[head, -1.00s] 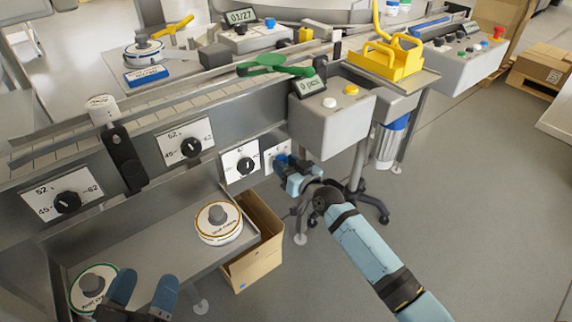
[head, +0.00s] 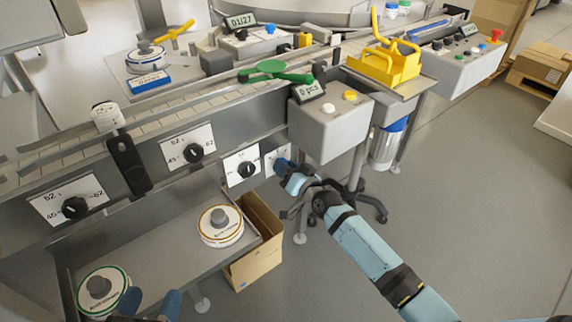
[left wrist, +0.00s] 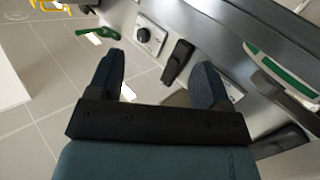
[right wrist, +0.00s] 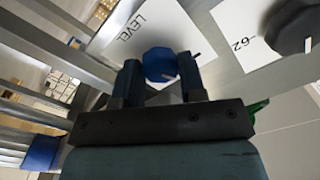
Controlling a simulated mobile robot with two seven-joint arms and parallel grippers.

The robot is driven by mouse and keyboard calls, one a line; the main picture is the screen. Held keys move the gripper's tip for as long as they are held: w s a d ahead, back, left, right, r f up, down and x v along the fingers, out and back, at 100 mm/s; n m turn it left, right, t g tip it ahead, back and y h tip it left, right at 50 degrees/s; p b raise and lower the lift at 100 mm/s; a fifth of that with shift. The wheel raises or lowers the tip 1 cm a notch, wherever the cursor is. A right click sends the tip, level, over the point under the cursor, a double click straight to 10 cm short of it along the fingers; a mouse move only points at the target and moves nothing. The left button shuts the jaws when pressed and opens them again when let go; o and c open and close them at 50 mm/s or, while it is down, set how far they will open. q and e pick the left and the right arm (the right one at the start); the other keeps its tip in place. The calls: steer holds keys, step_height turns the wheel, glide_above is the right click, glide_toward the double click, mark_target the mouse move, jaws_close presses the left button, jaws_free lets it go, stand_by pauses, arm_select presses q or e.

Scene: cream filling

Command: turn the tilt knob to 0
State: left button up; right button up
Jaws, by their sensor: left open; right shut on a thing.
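A blue knob (right wrist: 158,62) sits on a white card marked LEVEL (right wrist: 140,30) in the right wrist view. A short pointer mark shows at its lower right side. My right gripper (right wrist: 160,80) is shut on this knob, one finger on each side. In the head view my right gripper (head: 286,170) is at the small card (head: 275,156) at the right end of the panel row, and mostly hides the knob. My left gripper (head: 150,302) is open and empty at the bottom edge, near the green-rimmed round tub (head: 103,286); it also shows open in the left wrist view (left wrist: 160,78).
Black knobs on white cards line the machine front: left (head: 75,207), middle (head: 193,153) and beside mine (head: 246,169). A yellow-rimmed tub (head: 221,226) stands on the lower shelf. A cardboard box (head: 258,262) and a grey control box (head: 330,130) are near my right arm.

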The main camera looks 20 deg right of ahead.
arm_select(q)
steer(key=shift+s+a+f+g, duration=0.2)
steer(key=shift+f+g, duration=0.1)
steer(key=shift+f, duration=0.35)
steer(key=shift+p, duration=0.3)
arm_select(e)
steer(key=m, duration=0.3)
arm_select(q)
steer(key=shift+a+f, duration=0.1)
arm_select(e)
steer(key=o, duration=0.9)
